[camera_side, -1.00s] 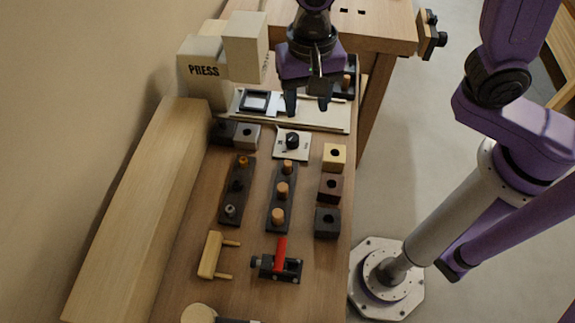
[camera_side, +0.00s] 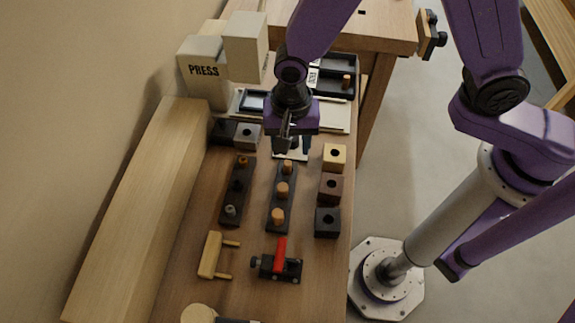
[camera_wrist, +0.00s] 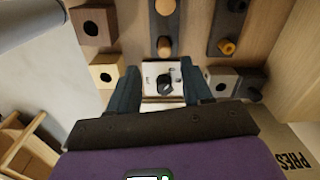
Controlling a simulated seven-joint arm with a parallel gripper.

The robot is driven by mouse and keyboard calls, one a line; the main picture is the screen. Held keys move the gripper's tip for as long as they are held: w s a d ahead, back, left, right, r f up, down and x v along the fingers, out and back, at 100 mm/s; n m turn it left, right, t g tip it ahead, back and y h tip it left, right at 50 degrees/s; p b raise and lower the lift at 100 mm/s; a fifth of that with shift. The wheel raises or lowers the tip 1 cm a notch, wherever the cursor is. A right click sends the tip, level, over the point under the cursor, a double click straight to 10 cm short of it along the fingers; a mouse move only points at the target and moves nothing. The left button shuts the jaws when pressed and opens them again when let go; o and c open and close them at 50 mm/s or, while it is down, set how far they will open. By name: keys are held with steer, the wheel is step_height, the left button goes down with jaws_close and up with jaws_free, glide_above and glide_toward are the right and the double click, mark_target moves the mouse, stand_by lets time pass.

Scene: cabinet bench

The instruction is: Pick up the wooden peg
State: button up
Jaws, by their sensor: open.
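Another wooden peg (camera_side: 347,80) stands in the black tray (camera_side: 335,91) at the back. Which peg is meant, I cannot tell. My gripper (camera_side: 291,153) is open and empty above the dial plate, short of the rack; its fingers (camera_wrist: 164,88) flank the black knob (camera_wrist: 165,85) in the wrist view.
Blocks with holes (camera_side: 330,187) line the right edge. A press (camera_side: 203,70) stands back left. A red-handled clamp (camera_side: 280,262) and a wooden pronged piece (camera_side: 210,255) lie nearer the front.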

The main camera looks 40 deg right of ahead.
mark_target(288, 163)
steer(key=shift+w+a+f, duration=0.1)
steer(key=shift+f, duration=1.75)
steer(key=shift+w+a+f, duration=0.1)
steer(key=shift+f, duration=1.7)
jaws_close()
